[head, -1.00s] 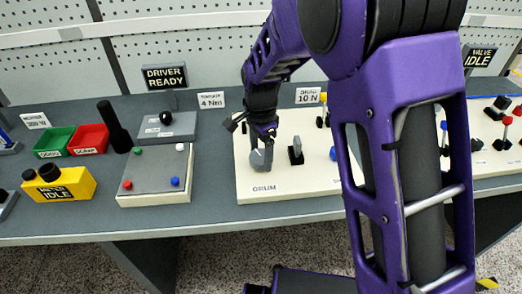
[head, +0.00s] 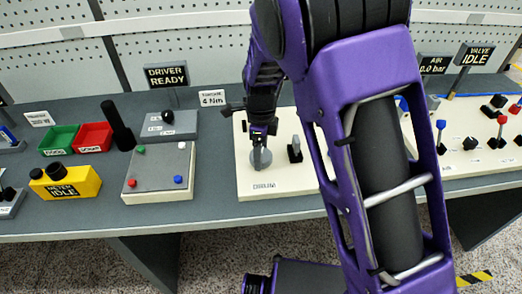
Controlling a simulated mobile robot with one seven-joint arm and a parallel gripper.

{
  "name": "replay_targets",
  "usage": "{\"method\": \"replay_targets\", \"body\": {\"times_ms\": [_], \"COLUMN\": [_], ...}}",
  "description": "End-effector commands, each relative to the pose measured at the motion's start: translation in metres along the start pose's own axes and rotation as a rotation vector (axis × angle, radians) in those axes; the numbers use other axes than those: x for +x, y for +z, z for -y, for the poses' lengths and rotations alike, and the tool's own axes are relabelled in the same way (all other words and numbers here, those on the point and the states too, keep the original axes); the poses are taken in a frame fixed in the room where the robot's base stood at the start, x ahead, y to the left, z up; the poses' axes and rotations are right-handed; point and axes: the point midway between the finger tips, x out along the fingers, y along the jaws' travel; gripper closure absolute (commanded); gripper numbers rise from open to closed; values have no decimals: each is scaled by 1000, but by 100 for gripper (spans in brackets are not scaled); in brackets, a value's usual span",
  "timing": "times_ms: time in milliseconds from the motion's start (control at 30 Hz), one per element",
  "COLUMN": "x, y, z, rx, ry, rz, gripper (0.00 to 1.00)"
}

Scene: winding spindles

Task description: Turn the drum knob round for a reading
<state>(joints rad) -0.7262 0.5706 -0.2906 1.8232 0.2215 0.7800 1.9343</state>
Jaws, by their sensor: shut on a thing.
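The drum knob is a grey round knob (head: 261,159) on a cream panel (head: 262,193) labelled DRUM, in the middle of the head view. My gripper (head: 260,145) comes down on it from above and is shut on it. The jaws and my wrist hide the top of the knob. Its exact turn angle is hard to tell. A second dark grey upright handle (head: 295,149) stands on the panel just right of the knob, apart from my gripper. My arm hides the right part of the panel.
Left of the panel are a grey box with coloured corner knobs (head: 158,171), a black driver (head: 118,126), green (head: 57,139) and red (head: 94,136) bins and a yellow meter (head: 66,184) reading IDLE. A valve board (head: 480,135) stands at right.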

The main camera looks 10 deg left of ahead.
Motion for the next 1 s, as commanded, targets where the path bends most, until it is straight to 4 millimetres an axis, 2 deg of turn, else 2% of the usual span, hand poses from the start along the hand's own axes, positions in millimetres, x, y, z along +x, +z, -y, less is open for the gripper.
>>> {"method": "replay_targets", "body": {"times_ms": [567, 600, 700, 1000], "x": [-1, -1, -1, -3], "y": [1, 1, 1, 0], "z": [1, 1, 1, 0], "rx": [36, 36, 35, 33], "ry": [-3, -3, -2, -2], "rz": [3, 3, 3, 2], "gripper": [78, 19, 1, 0]}}
